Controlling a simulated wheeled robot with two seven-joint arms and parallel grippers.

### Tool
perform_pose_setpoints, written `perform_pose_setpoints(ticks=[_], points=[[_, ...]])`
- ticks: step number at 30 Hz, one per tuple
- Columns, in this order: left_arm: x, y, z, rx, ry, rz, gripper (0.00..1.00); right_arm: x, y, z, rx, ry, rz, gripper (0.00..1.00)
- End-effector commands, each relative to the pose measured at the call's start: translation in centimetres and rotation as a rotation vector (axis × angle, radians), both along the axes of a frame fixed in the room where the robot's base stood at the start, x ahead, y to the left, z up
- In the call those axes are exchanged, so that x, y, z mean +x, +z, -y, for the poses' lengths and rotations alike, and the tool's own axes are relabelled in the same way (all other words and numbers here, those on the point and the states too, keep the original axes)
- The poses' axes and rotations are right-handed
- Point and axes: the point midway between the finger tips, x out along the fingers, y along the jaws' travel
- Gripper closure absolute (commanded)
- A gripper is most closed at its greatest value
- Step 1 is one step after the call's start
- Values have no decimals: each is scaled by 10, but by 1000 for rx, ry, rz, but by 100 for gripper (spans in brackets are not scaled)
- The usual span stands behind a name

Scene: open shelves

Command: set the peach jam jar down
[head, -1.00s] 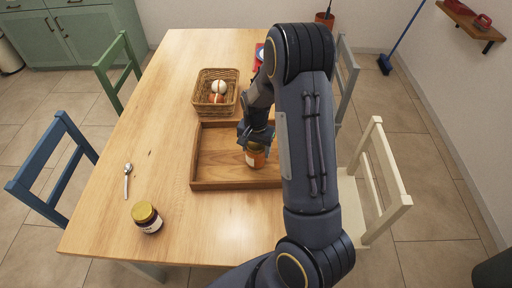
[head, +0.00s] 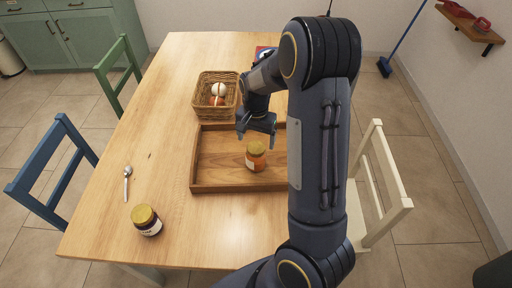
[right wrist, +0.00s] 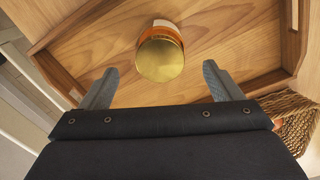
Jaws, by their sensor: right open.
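The peach jam jar (head: 256,158), orange with a gold lid, stands upright in the wooden tray (head: 222,187). In the right wrist view the jar (right wrist: 160,55) shows from above, its round lid just beyond and between the fingertips. My right gripper (head: 257,134) is open and empty, above and a little behind the jar in the head view. Its two fingers (right wrist: 160,85) are spread wide in the right wrist view, apart from the jar. My left gripper is not in view.
A wicker basket (head: 198,104) with eggs stands behind the tray. A dark jam jar (head: 146,220) with a yellow lid and a spoon (head: 127,184) are at the left on the table (head: 160,120). Chairs surround the table. The tray around the jar is clear.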

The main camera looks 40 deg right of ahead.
Motion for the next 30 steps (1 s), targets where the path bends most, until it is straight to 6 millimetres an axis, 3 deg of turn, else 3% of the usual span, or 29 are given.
perform_pose_setpoints(ticks=[6,14,17,24,30], points=[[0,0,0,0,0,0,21,1,40,0,0,1,4,15],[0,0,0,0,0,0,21,-9,66,-8,33,30,30,15],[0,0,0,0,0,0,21,-29,85,-25,95,104,94,15],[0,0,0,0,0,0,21,-107,139,-93,206,426,347,15],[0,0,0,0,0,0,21,-170,151,-140,165,689,524,15]])
